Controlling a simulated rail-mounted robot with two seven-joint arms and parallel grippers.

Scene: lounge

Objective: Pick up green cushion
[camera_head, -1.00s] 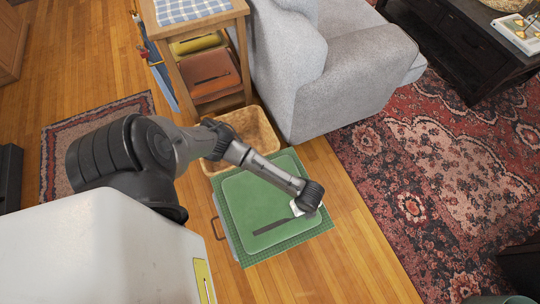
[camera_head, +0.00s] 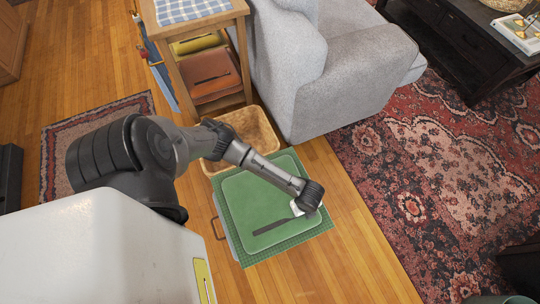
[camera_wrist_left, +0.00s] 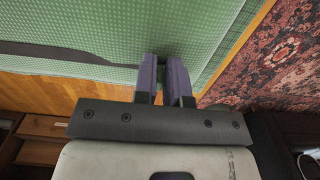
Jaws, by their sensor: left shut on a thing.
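The green cushion (camera_head: 252,192) is a flat, rounded square with a dark strip along its near side. My right gripper is not in view.
A wicker basket (camera_head: 254,125) stands behind the mat, by a wooden shelf (camera_head: 244,62) holding yellow and orange cushions (camera_head: 209,75). A grey armchair (camera_head: 350,85) is behind right. A red patterned rug (camera_head: 430,190) lies right; wood floor between is clear.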

